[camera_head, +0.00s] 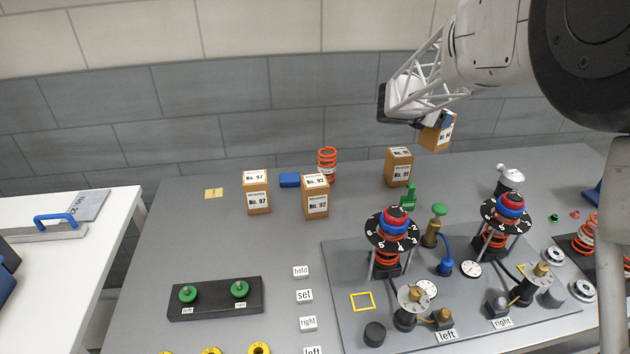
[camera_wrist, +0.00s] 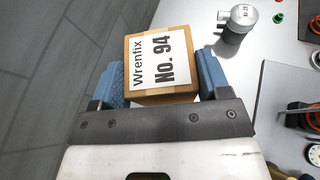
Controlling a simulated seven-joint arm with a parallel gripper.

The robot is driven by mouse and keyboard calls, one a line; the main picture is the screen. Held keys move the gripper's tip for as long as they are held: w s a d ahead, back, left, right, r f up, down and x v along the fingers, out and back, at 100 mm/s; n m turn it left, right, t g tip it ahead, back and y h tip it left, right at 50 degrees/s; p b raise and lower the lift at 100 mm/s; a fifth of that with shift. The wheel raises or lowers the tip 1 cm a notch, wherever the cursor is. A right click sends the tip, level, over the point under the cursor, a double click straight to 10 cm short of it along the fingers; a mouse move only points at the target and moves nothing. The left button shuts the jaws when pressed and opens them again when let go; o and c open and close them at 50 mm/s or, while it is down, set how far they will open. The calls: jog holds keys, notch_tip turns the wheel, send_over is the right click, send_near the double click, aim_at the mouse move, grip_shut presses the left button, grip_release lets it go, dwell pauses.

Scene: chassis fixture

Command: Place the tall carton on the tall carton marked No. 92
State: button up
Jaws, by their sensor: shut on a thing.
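My gripper (camera_wrist: 161,68) is shut on a tall brown carton (camera_wrist: 160,98), with one blue finger on each side. Its white label reads Wrenfix No. 94. In the head view this carton (camera_head: 436,135) hangs raised near the back wall, partly behind my gripper (camera_head: 446,122). The tall carton marked No. 92 (camera_head: 316,197) stands upright on the grey table, left of and below the held carton in the picture. Its top shows a white label and nothing rests on it.
Carton No. 97 (camera_head: 257,193) stands left of No. 92. Another carton (camera_head: 398,167), seemingly No. 91, stands to the right. A blue block (camera_head: 290,180) and an orange coil (camera_head: 327,164) are close behind No. 92. A fixture plate (camera_head: 345,325) with spring posts fills the front right.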

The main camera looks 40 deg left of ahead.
jog(key=shift+s+a+r+n+y, duration=1)
jog(key=shift+s+a+n+y, duration=0.95)
jog(key=shift+s+a, duration=3.05)
jog(key=shift+s+a+r+n+y, duration=1)
jog(key=shift+s+a+n+y, duration=0.95)
jog(key=shift+s+a, duration=3.05)
jog(key=s+f+m+h, duration=0.1)
jog(key=s+m+h, duration=0.6)
jog(key=s, duration=0.4)
jog(key=shift+s+a+f+m, duration=0.3)
jog(key=shift+s+f, duration=0.05)
jog(key=shift+s, duration=0.05)
